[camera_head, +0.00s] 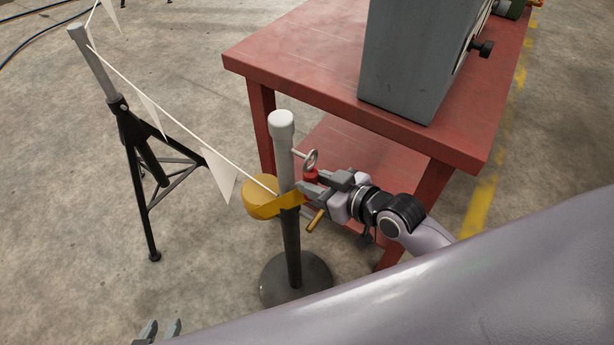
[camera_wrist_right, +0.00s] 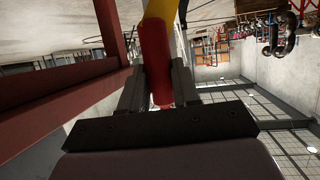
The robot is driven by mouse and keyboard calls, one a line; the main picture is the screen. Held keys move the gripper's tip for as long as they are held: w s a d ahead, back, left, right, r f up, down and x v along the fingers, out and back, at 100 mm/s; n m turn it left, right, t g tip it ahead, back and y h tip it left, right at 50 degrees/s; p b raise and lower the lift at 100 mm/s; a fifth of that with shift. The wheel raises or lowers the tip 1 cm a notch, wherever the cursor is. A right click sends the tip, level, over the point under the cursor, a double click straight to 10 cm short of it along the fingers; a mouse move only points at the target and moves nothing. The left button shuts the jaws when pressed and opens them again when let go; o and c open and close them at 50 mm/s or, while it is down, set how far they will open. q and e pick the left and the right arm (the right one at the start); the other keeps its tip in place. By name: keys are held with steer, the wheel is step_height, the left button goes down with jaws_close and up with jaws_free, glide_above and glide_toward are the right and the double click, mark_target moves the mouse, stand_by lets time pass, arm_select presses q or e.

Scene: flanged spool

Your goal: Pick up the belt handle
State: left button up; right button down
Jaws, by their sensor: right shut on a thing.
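The belt handle is a red grip at the end of a yellow band; it shows as a small red piece (camera_head: 310,175) in the head view and as a red cylinder (camera_wrist_right: 154,62) in the right wrist view. My right gripper (camera_head: 310,184) is shut on the handle, with a finger on either side. The yellow band (camera_head: 275,209) runs across the post to a round yellow spool (camera_head: 258,195). My left gripper (camera_head: 160,330) shows only its fingertips at the bottom edge; they are apart with nothing visible between them.
A grey-topped post (camera_head: 282,150) stands on a round dark base (camera_head: 296,281). A pennant line (camera_head: 180,122) runs to a black tripod (camera_head: 150,165) at left. A red table (camera_head: 300,60) with a grey box (camera_head: 412,60) stands close behind my right arm.

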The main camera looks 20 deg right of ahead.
steer(key=s+d, duration=0.7)
steer(key=s, duration=0.6)
steer(key=shift+s+d, duration=0.2)
